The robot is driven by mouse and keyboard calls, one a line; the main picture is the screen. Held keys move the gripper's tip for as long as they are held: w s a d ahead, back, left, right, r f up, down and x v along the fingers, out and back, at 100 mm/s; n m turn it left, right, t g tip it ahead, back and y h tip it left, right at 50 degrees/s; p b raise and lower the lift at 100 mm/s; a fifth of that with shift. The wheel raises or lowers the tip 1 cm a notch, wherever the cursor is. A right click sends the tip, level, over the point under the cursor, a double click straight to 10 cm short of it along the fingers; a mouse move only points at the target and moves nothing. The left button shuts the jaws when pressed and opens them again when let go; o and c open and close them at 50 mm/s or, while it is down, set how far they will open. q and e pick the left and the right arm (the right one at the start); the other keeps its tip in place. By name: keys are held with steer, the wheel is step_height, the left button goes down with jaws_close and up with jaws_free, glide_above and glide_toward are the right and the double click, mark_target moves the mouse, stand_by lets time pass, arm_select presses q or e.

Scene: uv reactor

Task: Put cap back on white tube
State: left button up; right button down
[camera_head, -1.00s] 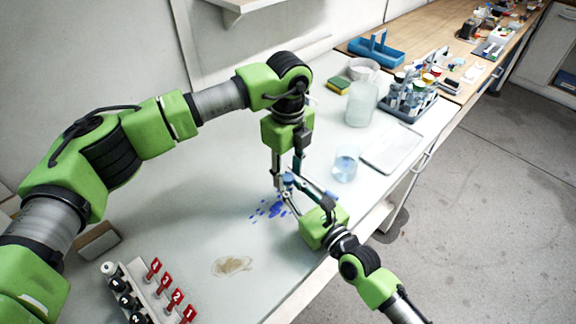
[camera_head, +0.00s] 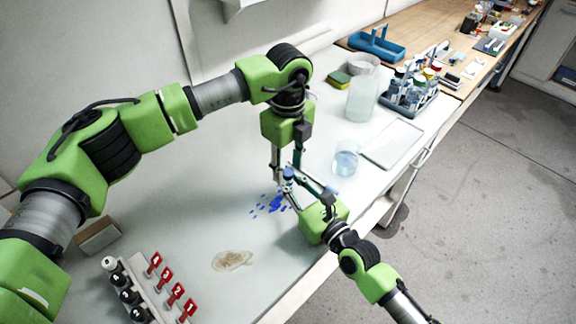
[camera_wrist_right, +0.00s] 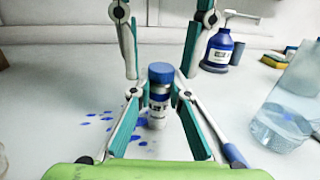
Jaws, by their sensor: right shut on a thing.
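The white tube (camera_wrist_right: 158,101) stands upright in the right wrist view, with a blue cap (camera_wrist_right: 160,73) seated on its top. The cap also shows in the head view (camera_head: 289,174). I cannot tell whether it is screwed tight. My right gripper (camera_wrist_right: 156,94) is shut on the tube's body, one finger on each side below the cap. My left gripper (camera_head: 288,172) points down from above. In the wrist view its two fingers stand apart, left and right behind the cap, with a clear gap between them. The head view partly hides the tube behind the grippers.
Blue spots (camera_head: 270,205) and a brown stain (camera_head: 232,260) mark the bench. A beaker of bluish liquid (camera_head: 346,161), a flat tray (camera_head: 393,143) and a larger clear vessel (camera_head: 361,101) stand to the right. A numbered rack (camera_head: 150,293) is at front left. The bench centre-left is clear.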

arm_select(q)
step_height(320, 180, up, 4)
steer(key=shift+r, duration=0.1)
steer(key=shift+o, duration=0.4)
steer(key=o, duration=0.5)
steer(key=shift+c, duration=0.2)
step_height(320, 180, up, 12)
